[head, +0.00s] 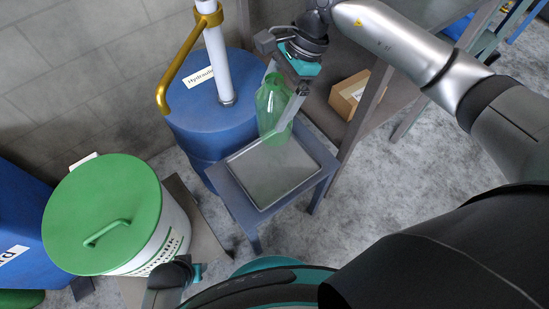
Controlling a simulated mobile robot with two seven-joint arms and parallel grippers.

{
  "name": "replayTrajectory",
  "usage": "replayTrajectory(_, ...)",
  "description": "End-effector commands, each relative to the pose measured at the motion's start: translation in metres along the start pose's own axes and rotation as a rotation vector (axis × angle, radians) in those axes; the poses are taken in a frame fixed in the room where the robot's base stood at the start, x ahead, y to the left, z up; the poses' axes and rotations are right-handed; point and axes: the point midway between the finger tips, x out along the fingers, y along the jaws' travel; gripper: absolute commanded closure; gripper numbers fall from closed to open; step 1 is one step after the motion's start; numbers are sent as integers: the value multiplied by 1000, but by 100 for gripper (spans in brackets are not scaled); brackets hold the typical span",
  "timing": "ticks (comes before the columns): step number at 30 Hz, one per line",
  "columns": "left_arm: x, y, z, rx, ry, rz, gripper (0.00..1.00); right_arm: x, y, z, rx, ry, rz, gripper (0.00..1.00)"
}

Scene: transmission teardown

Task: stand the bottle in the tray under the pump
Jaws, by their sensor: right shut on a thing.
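The bottle (270,108) is clear green plastic. It is roughly upright over the back part of the tray (262,196), which lies on a small blue-grey stand. I cannot tell whether its base touches the tray. My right gripper (293,100) is shut on the bottle from its right side. The pump (215,50) is a white column on the blue drum, with a brass spout (164,95) hanging left of the bottle. My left gripper (187,272) is low at the bottom left, by the white bin; its fingers are too small to read.
A blue drum (205,130) stands directly behind the tray. A white bin with a green lid (100,210) is at the left. A cardboard box (350,92) sits on a shelf at the right. The front of the tray is clear.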

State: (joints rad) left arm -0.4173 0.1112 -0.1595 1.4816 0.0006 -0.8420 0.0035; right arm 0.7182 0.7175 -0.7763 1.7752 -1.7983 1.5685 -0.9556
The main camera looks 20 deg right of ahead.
Motion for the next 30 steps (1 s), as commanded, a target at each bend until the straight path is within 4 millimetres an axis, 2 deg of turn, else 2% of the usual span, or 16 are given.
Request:
replayTrajectory(1, -3, 2, -4, -2, 5, 3, 50, 12, 1, -5, 3, -2, 5, 63)
replayTrajectory(18, -61, 5, -54, -10, 85, 7, 50, 110, 1, -48, 0, -2, 5, 63)
replayTrajectory(22, -74, 4, -60, -11, 103, 6, 50, 125, 1, -56, 0, 0, 3, 63)
replayTrajectory(30, -87, 3, -67, -12, 123, 5, 50, 139, 1, -62, -1, -1, 3, 63)
